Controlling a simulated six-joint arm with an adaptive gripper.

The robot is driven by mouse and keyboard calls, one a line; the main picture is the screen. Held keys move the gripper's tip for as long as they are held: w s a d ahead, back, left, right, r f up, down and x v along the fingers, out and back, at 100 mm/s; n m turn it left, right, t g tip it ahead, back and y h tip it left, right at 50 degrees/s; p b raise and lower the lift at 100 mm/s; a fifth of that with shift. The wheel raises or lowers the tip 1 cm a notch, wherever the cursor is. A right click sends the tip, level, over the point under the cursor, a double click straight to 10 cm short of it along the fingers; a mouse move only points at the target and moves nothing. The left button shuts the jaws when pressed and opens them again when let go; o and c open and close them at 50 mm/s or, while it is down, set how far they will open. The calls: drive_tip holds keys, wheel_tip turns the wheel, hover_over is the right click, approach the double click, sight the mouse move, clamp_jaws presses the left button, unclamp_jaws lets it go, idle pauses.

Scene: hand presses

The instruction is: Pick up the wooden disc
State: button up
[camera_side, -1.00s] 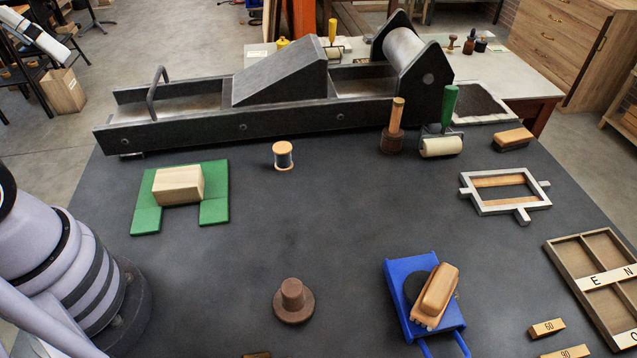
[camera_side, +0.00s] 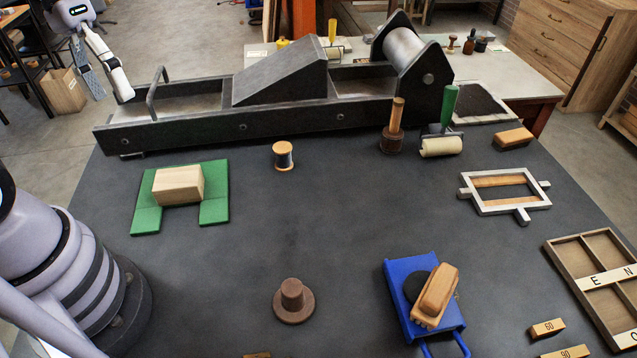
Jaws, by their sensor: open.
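A brown disc with a raised round knob in its middle (camera_side: 293,301) lies flat on the dark table, near the front centre. It is the only brown disc I make out and looks like the wooden one. My gripper (camera_side: 111,92) is in the upper left corner, with its fingers apart, pointing down and empty. It is left of the press, far from the disc. Nothing covers the disc.
The long grey press (camera_side: 240,123) spans the table's back. A wooden block (camera_side: 178,185) lies on a green base (camera_side: 214,210). A thread spool (camera_side: 283,156) stands behind the disc. A blue tray (camera_side: 450,319) holding a brush is to its right. The table (camera_side: 330,225) is clear around the disc.

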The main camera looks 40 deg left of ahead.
drive_tip(key=w+d+f+n+g+h, duration=0.3)
drive_tip(key=d+f+g+h, duration=0.3)
drive_tip(key=d, duration=0.3)
drive_tip(key=n+t+h, duration=0.1)
drive_tip(key=n+h, duration=0.7)
drive_tip(key=n, duration=0.2)
hover_over(293, 295)
drive_tip(key=w+v, duration=0.1)
drive_tip(key=v, duration=0.3)
wheel_tip(293, 295, down, 19)
drive_tip(key=shift+n+t, duration=0.4)
drive_tip(key=shift+n, duration=0.4)
drive_tip(key=f, duration=0.9)
drive_tip(key=shift+s+f, duration=0.15)
drive_tip(key=shift+s, duration=0.2)
drive_tip(key=shift+x, duration=1.2)
drive_tip(key=shift+d, duration=0.3)
clamp_jaws()
